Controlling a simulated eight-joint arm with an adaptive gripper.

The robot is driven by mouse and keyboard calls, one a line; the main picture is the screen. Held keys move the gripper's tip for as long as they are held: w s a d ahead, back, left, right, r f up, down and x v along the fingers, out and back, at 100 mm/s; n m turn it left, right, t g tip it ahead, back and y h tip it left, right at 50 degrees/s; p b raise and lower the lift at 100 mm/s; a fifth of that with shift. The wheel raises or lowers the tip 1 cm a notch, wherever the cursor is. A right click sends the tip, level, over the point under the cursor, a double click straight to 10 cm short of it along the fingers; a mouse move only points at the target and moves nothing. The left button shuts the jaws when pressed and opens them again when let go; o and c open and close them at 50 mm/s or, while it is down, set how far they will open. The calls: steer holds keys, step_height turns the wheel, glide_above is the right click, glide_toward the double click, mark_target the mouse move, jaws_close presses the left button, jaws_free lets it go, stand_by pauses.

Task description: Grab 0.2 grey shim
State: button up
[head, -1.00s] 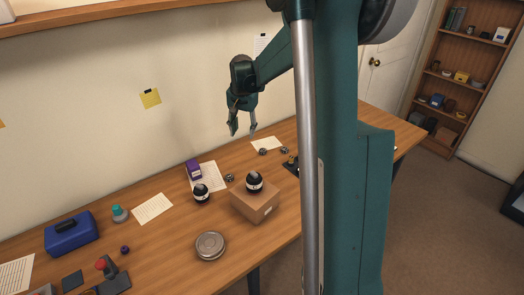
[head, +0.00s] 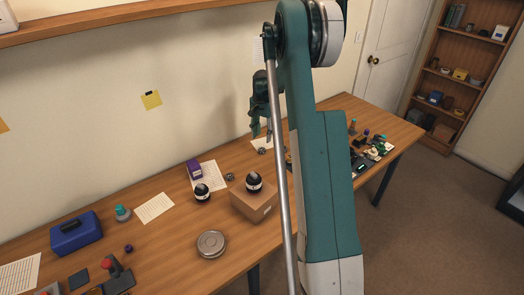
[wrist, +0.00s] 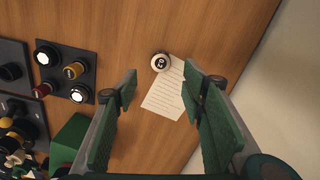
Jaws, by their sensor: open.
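I cannot single out a 0.2 grey shim for certain. In the wrist view a small round piece (wrist: 160,62) with a pale rim and a dark marked centre lies at the top edge of a paper sheet (wrist: 165,97); its mark is too small to read. My gripper (wrist: 161,78) is open and empty, its green fingers on either side of the paper, with the round piece between and beyond the tips. In the head view my gripper (head: 262,133) hangs above the back of the table, and small dark discs (head: 230,176) lie in front of it.
A black tray (wrist: 83,56) with round, red and orange parts lies left in the wrist view, near a green box (wrist: 68,141). In the head view a cardboard box (head: 252,204) bears a dark jar, and a round tin (head: 211,244) stands in front. A wall bounds the back.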

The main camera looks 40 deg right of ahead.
mark_target(263, 148)
steer(key=shift+d+f, duration=0.25)
steer(key=shift+f, duration=1.3)
steer(key=shift+w+f+b, duration=0.15)
steer(key=shift+f+b, duration=0.4)
steer(key=shift+f, duration=2.05)
steer(key=c, duration=1)
